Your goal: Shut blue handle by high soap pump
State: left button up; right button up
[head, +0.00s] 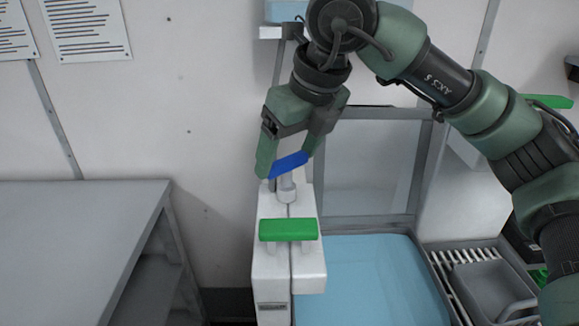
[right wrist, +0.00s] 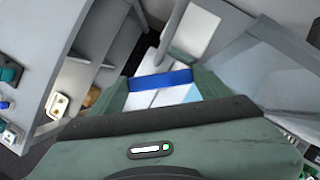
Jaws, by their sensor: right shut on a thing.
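The blue handle (head: 288,165) sits on top of a white pipe fitting on the foam proportioner (head: 306,274). In the head view it is tilted, its right end higher. My right gripper (head: 287,168) comes down from above and its fingers are at the two ends of the blue handle, closed on it. The right wrist view also shows the blue handle (right wrist: 160,80) spanning between the fingers. A green handle (head: 288,230) lies level on the white body in front. The soap pump cannot be clearly made out. My left gripper is not in view.
A grey table (head: 80,215) stands at the left. A light blue basin (head: 375,275) lies right of the proportioner, below a framed clear panel (head: 370,165). A slatted drain with a grey container (head: 490,290) is at the lower right.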

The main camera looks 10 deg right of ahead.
jog(key=m+b, duration=0.1)
jog(key=m, duration=0.1)
jog(key=m+h+b, duration=0.1)
jog(key=m, duration=0.1)
jog(key=shift+a+f+h+b, duration=0.1)
jog(key=shift+a+h+b, duration=0.05)
jog(key=shift+h+b, duration=0.2)
jog(key=shift+m+h+b, duration=0.55)
jog(key=shift+m+b, duration=0.1)
jog(key=shift+m, duration=1.05)
jog(key=o, duration=1.4)
jog(key=shift+c, duration=0.2)
jog(key=shift+r, duration=0.2)
jog(key=v, duration=0.7)
jog(key=shift+s+r, duration=0.2)
jog(key=shift+r, duration=0.1)
